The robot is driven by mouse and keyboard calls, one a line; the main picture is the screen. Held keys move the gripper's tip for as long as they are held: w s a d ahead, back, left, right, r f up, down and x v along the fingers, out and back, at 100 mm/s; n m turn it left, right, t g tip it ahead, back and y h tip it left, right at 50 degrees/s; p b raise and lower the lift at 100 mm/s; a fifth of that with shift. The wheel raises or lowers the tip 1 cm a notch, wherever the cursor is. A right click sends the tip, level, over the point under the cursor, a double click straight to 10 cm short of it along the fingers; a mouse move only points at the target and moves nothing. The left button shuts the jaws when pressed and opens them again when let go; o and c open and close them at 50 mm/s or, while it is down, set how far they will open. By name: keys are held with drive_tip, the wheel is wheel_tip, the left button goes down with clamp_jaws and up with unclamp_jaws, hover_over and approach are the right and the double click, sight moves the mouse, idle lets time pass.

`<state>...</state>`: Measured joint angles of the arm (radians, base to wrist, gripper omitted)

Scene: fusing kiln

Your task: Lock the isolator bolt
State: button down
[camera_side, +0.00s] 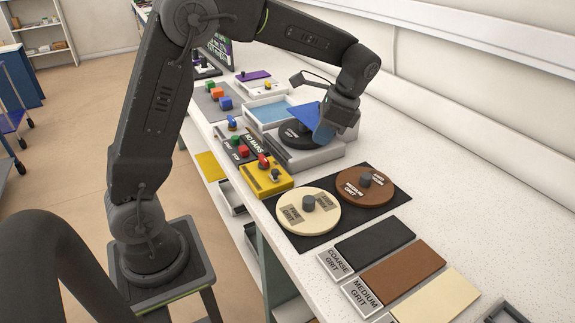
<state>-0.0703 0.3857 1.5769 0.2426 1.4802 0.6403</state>
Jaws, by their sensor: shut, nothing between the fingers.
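A yellow box (266,187) sits near the front edge of the bench. It carries a red knob (263,161) and a small dark toggle with a pale tip. No part is clearly labelled as the isolator bolt; this box may be the isolator, but I cannot tell its bolt's position. My gripper (324,132) is up and to the right of the box, well apart from it, beside a black disc (298,139) on a grey machine (322,155). It is shut and empty, with blue-grey surfaces at its end. It partly hides the disc and a blue sheet (303,114).
A control box (240,149) with red and green buttons stands left of the yellow box. A cream disc (308,225) and a brown disc (381,188) lie on a black mat (388,213). Labelled grit slabs lie in front. The bench's right side is clear along the wall.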

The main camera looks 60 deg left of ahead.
approach(279, 180)
drive_tip(key=f, duration=0.1)
drive_tip(key=w+d+f, duration=0.1)
drive_tip(key=f, duration=0.1)
drive_tip(key=w+f, duration=0.1)
drive_tip(key=shift+d+f, duration=0.15)
drive_tip(key=shift+f, duration=0.05)
drive_tip(key=s+a, duration=0.2)
drive_tip(key=shift+s+f, duration=0.2)
drive_tip(key=shift+s, duration=0.1)
drive_tip(key=shift+s+a, duration=0.2)
drive_tip(key=shift+s, duration=0.15)
